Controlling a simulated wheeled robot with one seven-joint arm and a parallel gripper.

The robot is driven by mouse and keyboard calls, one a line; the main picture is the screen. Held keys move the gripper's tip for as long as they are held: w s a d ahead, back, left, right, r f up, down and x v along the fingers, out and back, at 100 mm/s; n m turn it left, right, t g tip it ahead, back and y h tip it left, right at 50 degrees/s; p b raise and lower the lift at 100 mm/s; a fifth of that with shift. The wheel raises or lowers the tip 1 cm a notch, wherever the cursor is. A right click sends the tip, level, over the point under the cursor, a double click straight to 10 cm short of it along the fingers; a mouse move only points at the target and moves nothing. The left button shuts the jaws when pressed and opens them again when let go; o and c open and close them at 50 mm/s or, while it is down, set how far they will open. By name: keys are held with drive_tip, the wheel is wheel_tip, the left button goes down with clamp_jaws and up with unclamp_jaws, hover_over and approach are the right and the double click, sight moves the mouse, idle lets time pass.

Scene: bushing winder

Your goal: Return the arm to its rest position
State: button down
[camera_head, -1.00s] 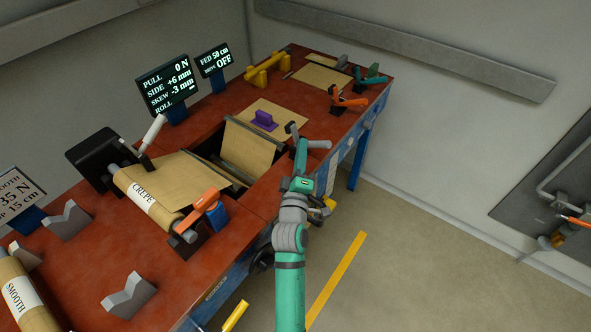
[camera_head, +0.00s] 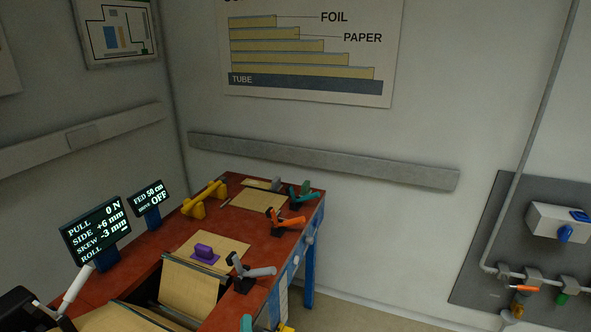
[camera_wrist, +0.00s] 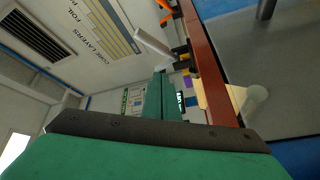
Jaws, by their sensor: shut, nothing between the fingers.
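My gripper (camera_wrist: 160,97) shows in the wrist view as teal fingers, shut with nothing between them. It points past the red bench edge (camera_wrist: 212,80) toward the back of the room, which appears rotated in this view. In the head view only a small teal tip (camera_head: 246,323), probably part of my arm, shows at the bottom edge. The rest of my arm is out of that view.
The red-topped bench (camera_head: 150,262) carries readout screens (camera_head: 95,232), a purple-handled block (camera_head: 204,252), a grey-handled clamp (camera_head: 252,271), an orange-handled clamp (camera_head: 287,219) and a yellow bar (camera_head: 204,199). A valve panel (camera_head: 545,240) hangs at right. The floor right of the bench looks clear.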

drive_tip(key=s+d+f+m+g+h, duration=0.1)
drive_tip(key=s+d+f+m, duration=0.35)
drive_tip(key=s, duration=0.55)
drive_tip(key=s+d+f+m+g, duration=0.1)
drive_tip(key=s+d+f+m, duration=0.3)
drive_tip(key=s, duration=0.6)
drive_tip(key=s+d+m+g+h, duration=0.1)
drive_tip(key=s+d+m, duration=0.1)
drive_tip(key=s, duration=0.6)
drive_tip(key=s+d+r+m+g, duration=0.1)
drive_tip(key=s+d+m, duration=0.2)
drive_tip(key=s, duration=0.6)
drive_tip(key=shift+s+r+m+h, duration=0.15)
drive_tip(key=shift+r+m+h, duration=0.15)
drive_tip(key=shift+m+h, duration=0.1)
